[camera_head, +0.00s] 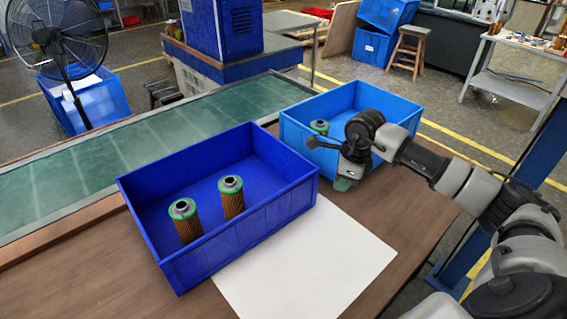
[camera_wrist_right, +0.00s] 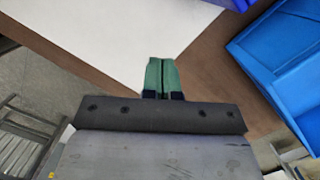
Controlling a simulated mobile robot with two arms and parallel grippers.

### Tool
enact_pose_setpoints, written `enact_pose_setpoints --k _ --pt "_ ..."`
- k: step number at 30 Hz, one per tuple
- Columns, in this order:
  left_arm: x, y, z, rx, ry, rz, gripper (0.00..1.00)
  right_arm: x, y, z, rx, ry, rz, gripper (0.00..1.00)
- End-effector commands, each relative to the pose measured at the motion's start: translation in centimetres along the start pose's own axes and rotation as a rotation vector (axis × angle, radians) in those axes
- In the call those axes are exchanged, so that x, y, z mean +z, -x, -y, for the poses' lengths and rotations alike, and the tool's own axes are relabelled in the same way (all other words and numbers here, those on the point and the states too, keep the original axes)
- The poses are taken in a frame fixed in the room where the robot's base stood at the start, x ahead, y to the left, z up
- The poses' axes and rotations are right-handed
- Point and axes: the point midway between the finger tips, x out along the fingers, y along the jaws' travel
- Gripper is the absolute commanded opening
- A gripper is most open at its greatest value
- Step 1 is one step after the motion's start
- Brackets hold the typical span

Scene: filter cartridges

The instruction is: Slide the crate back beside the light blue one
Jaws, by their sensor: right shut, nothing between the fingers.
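The dark blue crate (camera_head: 240,231) stands at an angle on the table, partly over a white sheet (camera_head: 315,255). Two orange-brown filter cartridges with green rims, one (camera_head: 186,222) and another (camera_head: 232,198), stand upright in it. The light blue crate (camera_head: 300,141) stands to its right and further back, with a cartridge (camera_head: 319,127) partly visible inside. My right gripper (camera_head: 342,184) is shut and empty, in front of the light blue crate and right of the dark blue one. Its green fingertips (camera_wrist_right: 161,76) are together in the wrist view. My left gripper is out of view.
A conveyor with a green belt (camera_head: 130,155) runs behind the brown table (camera_head: 90,262). Table room is free at the front left and right of the white sheet. A stool (camera_head: 408,48) and a workbench (camera_head: 515,85) stand in the background.

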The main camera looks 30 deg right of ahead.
Motion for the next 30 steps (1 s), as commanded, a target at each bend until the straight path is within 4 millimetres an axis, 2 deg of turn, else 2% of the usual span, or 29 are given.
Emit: enact_pose_setpoints --k 4,8,18,23,26,27,30 --pt "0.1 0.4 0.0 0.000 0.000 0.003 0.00 0.6 0.1 0.1 -0.001 0.001 -0.005 0.00" --pt "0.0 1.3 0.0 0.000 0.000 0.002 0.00 2.5 0.0 0.0 0.000 0.002 -0.001 0.00" --pt "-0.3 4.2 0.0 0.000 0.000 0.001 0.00 9.6 -1.2 -0.1 0.003 0.001 0.000 0.00" --pt "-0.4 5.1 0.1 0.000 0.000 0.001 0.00 12.3 -1.8 -0.1 0.001 0.002 -0.002 0.00" --pt "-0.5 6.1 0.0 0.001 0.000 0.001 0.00 11.7 -2.6 0.0 0.002 -0.002 -0.007 0.00" --pt "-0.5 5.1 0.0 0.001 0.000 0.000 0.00 11.5 -3.4 0.1 -0.002 0.000 -0.006 0.00" --pt "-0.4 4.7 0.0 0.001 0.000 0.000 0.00 11.5 -3.7 0.1 -0.003 0.000 -0.005 0.00"
